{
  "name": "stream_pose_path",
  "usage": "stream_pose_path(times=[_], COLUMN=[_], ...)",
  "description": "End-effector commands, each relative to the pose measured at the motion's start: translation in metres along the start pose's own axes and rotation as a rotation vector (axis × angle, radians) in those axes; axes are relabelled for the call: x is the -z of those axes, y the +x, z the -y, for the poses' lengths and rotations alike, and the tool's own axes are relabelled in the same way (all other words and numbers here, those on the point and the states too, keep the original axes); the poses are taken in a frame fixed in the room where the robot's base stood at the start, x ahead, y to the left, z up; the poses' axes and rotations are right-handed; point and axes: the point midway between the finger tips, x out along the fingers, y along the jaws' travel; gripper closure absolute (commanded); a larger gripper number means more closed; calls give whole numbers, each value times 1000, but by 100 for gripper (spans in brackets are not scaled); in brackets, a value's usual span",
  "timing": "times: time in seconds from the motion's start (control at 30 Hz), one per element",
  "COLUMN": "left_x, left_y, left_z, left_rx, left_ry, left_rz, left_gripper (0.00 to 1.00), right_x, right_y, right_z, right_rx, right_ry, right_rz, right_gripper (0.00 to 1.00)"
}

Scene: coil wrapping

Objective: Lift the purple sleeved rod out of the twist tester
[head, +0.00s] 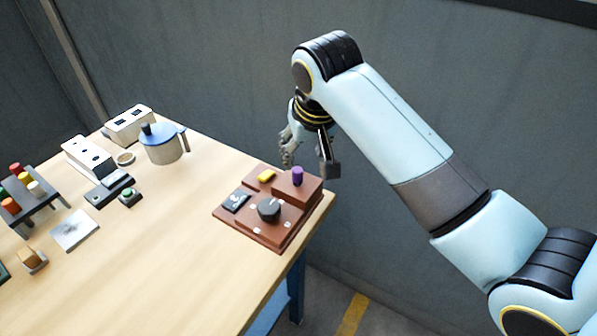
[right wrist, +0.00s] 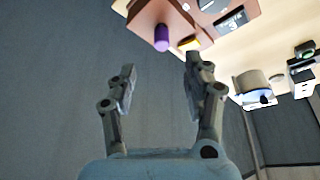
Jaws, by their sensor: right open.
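The purple sleeved rod (head: 297,175) stands upright in the raised back block of the brown twist tester (head: 283,216), near the table's right edge. In the right wrist view the purple rod (right wrist: 161,38) shows beyond the fingertips, toward the top. The tester (right wrist: 150,14) is partly cut off there. My right gripper (head: 308,165) hangs above and behind the tester, next to the rod in the picture. In the right wrist view its two fingers (right wrist: 158,82) are spread with nothing between them. My left gripper is in neither view.
The tester carries a black knob (head: 269,210) and a yellow piece (head: 266,176). A blue-lidded pot (head: 163,143), white boxes (head: 87,157) and a rack of coloured spools (head: 26,194) stand farther left. The table's front middle (head: 150,280) is clear.

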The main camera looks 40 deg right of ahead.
Motion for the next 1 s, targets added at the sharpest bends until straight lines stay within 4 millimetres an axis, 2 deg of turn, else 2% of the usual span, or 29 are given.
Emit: stream_pose_path(times=[0.23, 0.4, 0.53, 0.73, 0.87, 1.0], left_x=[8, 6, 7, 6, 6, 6], left_y=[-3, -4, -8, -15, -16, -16], left_z=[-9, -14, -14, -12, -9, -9], left_rx=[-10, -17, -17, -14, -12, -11], left_ry=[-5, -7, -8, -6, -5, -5], left_rz=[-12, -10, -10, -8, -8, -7], left_gripper=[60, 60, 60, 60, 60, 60], right_x=[3, 3, 3, 4, 3, 3], right_y=[38, 54, 66, 95, 105, 107], right_z=[1, 1, 2, 2, 2, 3], right_rx=[-1, 0, -1, -1, -1, 0], right_ry=[7, 6, 6, 5, 5, 5], right_rz=[3, 0, 3, 2, 1, -1], right_gripper=[49, 49, 49, 49, 49, 49])
